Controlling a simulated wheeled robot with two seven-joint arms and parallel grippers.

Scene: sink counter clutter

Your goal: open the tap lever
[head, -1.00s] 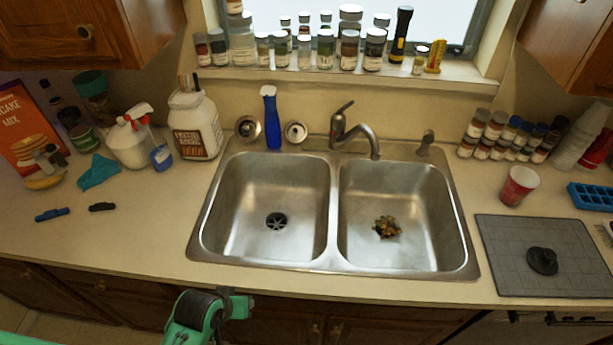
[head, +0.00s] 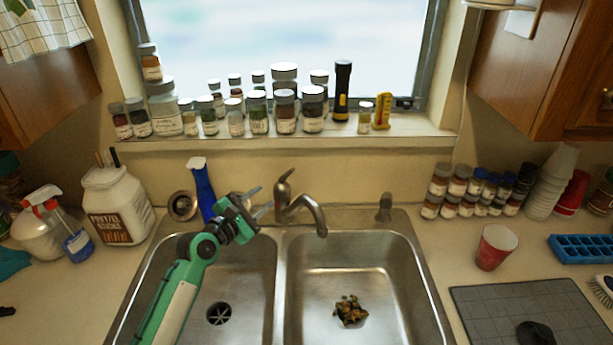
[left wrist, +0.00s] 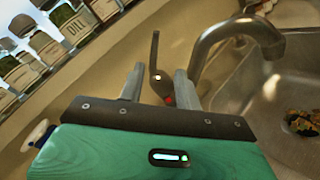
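The tap (head: 299,205) stands behind the double sink, with its spout curving to the right over the basins. Its lever (head: 284,176) rises from the top of the tap body. In the left wrist view the lever (left wrist: 154,52) stands upright between the fingers, with a red mark at its base. My left gripper (head: 258,203) is open, just left of the tap. In the left wrist view my left gripper (left wrist: 157,88) points at the tap, its two fingers apart with the lever beyond them. I cannot tell whether they touch it. My right gripper does not show.
A steel sink (head: 280,300) lies below, with brown scraps (head: 350,310) in the right basin. Jars (head: 258,112) line the window sill. A red cup (head: 495,247) stands at right.

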